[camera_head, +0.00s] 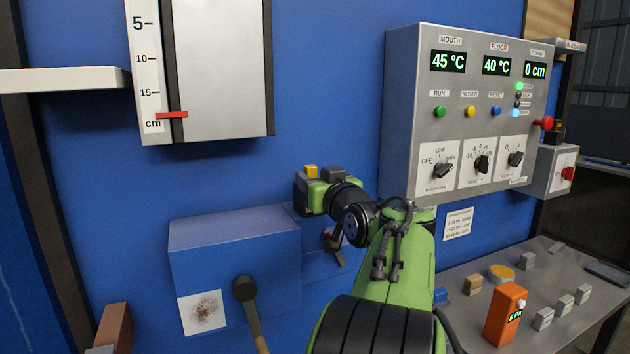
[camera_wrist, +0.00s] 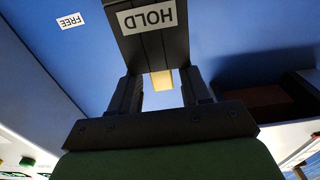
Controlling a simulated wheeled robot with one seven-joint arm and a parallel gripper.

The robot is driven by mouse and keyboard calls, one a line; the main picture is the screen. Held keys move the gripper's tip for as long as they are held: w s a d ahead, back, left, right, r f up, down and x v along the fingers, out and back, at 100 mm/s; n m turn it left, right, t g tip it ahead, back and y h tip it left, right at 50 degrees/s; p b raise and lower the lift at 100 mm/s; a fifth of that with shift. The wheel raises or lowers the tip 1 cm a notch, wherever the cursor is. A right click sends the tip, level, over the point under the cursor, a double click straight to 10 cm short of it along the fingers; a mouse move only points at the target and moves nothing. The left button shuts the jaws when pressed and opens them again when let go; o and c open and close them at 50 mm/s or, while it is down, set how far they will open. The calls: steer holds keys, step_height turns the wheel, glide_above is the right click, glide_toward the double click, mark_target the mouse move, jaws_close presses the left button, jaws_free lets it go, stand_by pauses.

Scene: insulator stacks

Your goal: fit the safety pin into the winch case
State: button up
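The winch case (camera_head: 235,260) is a blue box low on the blue wall, with a lower blue section on its right. My gripper (camera_head: 305,195) is at the upper right of the case, seen from behind and partly hidden by my wrist. In the wrist view its two dark fingers (camera_wrist: 162,88) stand apart. A dark grooved block with an upside-down HOLD label (camera_wrist: 148,16) lies at their tips, and a small yellow piece (camera_wrist: 161,82) shows in the gap. I cannot tell whether the fingers grip the block. I cannot make out the safety pin for sure.
A black-knobbed lever (camera_head: 244,288) stands before the case. A FREE label (camera_wrist: 70,22) shows in the wrist view. A grey control panel (camera_head: 405,120) is on the wall, upper right. A bench (camera_head: 455,300) below it bears an orange meter (camera_head: 503,318) and several small blocks.

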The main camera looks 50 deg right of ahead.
steer(key=shift+o, duration=0.3)
steer(key=shift+f, duration=0.15)
steer(key=v, duration=1.5)
steer(key=shift+s+a, duration=0.25)
steer(key=shift+s, duration=0.05)
